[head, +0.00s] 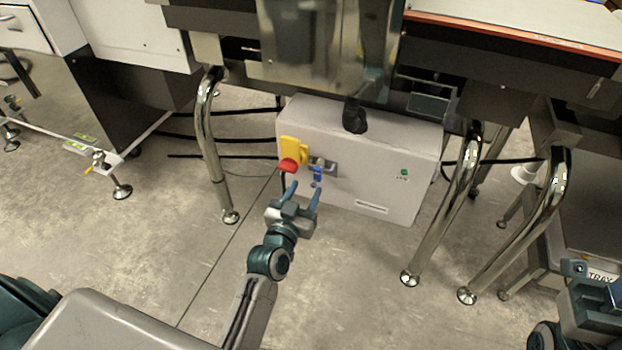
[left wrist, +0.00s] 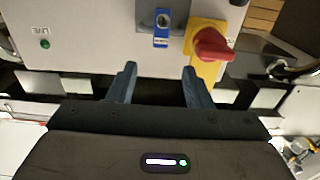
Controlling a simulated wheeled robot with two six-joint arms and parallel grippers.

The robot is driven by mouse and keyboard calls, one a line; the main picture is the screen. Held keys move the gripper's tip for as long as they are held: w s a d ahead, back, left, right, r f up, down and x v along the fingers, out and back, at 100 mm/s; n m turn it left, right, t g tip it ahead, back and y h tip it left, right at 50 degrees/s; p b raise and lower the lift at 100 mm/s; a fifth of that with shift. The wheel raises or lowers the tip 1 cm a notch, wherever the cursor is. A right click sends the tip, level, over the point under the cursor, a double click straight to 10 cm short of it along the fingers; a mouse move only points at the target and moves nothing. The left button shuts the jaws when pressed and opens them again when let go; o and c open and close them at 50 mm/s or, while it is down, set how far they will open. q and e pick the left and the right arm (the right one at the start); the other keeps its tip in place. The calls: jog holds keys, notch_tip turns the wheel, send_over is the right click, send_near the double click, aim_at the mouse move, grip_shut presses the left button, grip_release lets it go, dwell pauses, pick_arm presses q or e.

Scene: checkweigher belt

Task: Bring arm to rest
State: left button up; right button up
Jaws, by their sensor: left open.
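My left gripper (head: 304,194) is open and empty in front of a white control box (head: 380,147) under the belt frame. Its two blue-grey fingers also show in the left wrist view (left wrist: 158,80), apart from the box face. Just beyond the fingertips is a small keyed lock with a blue tag (head: 317,172), also in the left wrist view (left wrist: 161,40). Beside it is a red rotary knob (head: 288,165) on a yellow plate (head: 293,148). My right gripper (head: 598,298) is at the lower right edge of the head view, partly cut off; its jaws are unclear.
Shiny metal legs (head: 212,150) stand left of the box, and more legs (head: 455,205) stand right of it. A dark cabinet (head: 125,110) is at the left. The floor (head: 345,270) in front is clear.

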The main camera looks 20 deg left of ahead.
pick_arm(q)
jog(key=shift+s, duration=0.8)
